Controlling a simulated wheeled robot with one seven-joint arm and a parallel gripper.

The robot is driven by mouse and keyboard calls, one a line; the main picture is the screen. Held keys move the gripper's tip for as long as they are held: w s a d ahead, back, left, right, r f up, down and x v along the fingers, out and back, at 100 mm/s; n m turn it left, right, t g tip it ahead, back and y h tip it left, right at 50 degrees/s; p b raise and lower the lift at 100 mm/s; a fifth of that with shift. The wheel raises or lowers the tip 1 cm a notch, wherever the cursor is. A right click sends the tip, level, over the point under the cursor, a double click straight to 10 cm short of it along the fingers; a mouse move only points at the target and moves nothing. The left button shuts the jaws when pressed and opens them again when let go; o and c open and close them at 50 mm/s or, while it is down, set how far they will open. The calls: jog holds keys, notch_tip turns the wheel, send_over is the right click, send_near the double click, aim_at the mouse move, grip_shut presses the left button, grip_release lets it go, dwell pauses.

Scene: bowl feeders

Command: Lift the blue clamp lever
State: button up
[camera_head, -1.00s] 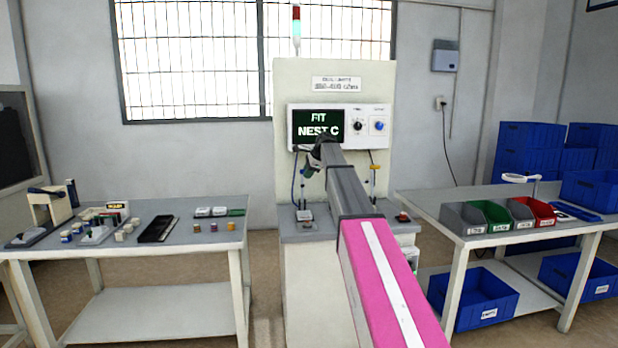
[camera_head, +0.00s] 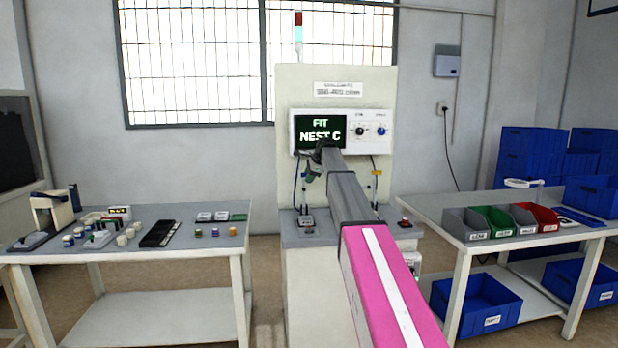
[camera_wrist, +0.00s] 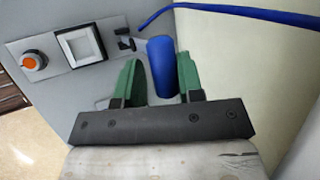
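The blue clamp lever (camera_wrist: 161,68) shows in the wrist view as a rounded blue upright piece between the two green fingers of my gripper (camera_wrist: 157,75). The fingers stand apart on either side of it, and narrow gaps appear to remain. I cannot tell whether either finger touches it. In the head view my gripper (camera_head: 312,176) is small, in front of the pale machine (camera_head: 287,90) and below its screen. I cannot make out the lever there.
In the wrist view a panel carries an orange button (camera_wrist: 34,60) and a white square (camera_wrist: 80,46). A blue cable (camera_wrist: 230,11) crosses the top right. In the head view a cluttered table (camera_head: 190,265) stands left and a table with bins (camera_head: 430,207) stands right.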

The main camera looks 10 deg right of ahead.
jog(key=shift+r, duration=0.1)
jog(key=v, duration=1)
jog(key=shift+s+r, duration=0.2)
jog(key=shift+r, duration=0.1)
jog(key=shift+d, duration=0.15)
